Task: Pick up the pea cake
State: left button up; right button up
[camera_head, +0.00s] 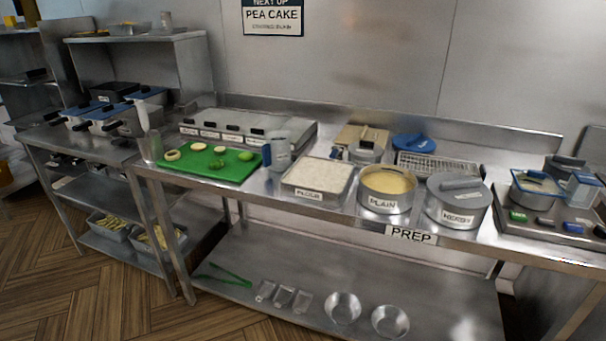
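A green cutting board (200,172) lies on the left part of the steel prep table. On it are several small round pieces. A bright green round piece (245,156) near its right end looks like the pea cake. Another green piece (217,164) lies near the front middle of the board; its shape is too small to make out. A pale ring (172,155) and two pale discs, one at the back (198,146) and one to its right (219,149), lie there too. A sign on the wall (273,16) reads "PEA CAKE". Neither of my grippers is in view.
Right of the board stand a grey cylindrical container (277,150), a flour tray (309,195), a pot marked plain (386,205) and a lidded pot marked herby (458,215). Labelled lidded containers (235,125) line the back. Fryers (105,118) stand at left.

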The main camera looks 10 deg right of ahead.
aim_at(245, 157)
jog(key=i+j+z, duration=0.35)
jog(key=i+j, duration=0.9)
